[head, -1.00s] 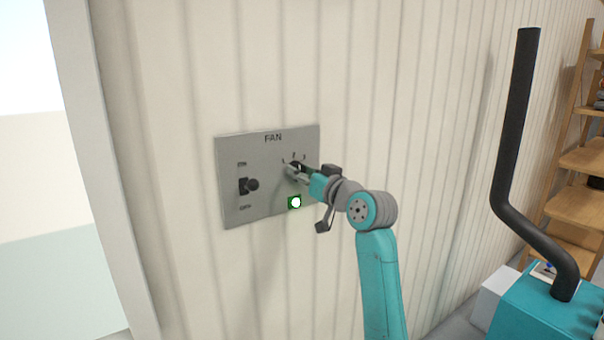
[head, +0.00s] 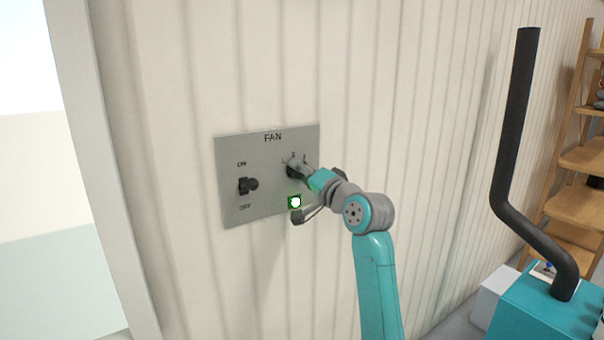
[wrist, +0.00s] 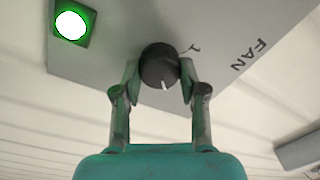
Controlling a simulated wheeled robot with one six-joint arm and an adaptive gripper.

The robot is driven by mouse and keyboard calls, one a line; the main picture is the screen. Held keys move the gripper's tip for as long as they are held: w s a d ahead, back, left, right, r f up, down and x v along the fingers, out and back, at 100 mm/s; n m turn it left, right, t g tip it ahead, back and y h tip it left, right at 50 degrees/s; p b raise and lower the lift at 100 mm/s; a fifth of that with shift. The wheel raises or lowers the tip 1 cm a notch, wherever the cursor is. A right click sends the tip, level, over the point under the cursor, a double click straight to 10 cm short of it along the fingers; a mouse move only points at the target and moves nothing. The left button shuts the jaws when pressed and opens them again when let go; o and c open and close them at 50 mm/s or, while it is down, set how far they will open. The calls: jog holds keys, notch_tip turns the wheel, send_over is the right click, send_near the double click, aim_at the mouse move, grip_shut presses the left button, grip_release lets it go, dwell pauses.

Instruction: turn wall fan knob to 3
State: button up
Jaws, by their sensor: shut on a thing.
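The grey FAN panel (head: 265,200) is on the white wall. Its round black knob (wrist: 158,65) is at the upper right of the panel, below small numerals; in the head view my gripper mostly covers it. My gripper (wrist: 159,77) is shut on the knob, one finger on each side; it also shows in the head view (head: 304,171). A white pointer line on the knob points toward the bottom of the wrist view. One numeral shows beside the knob there, but I cannot tell which number the pointer is at.
A black ON/OFF toggle switch (head: 248,186) is at the panel's left. A lit green-framed lamp (head: 294,202) sits below the knob and also shows in the wrist view (wrist: 72,25). Wooden shelves (head: 583,160) stand at the far right.

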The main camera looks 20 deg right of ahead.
jog(key=shift+f+m, duration=0.1)
jog(key=shift+m, duration=0.4)
jog(key=o, duration=1.1)
jog(key=shift+o, duration=0.2)
jog(key=v, duration=1.2)
jog(key=shift+a, duration=0.1)
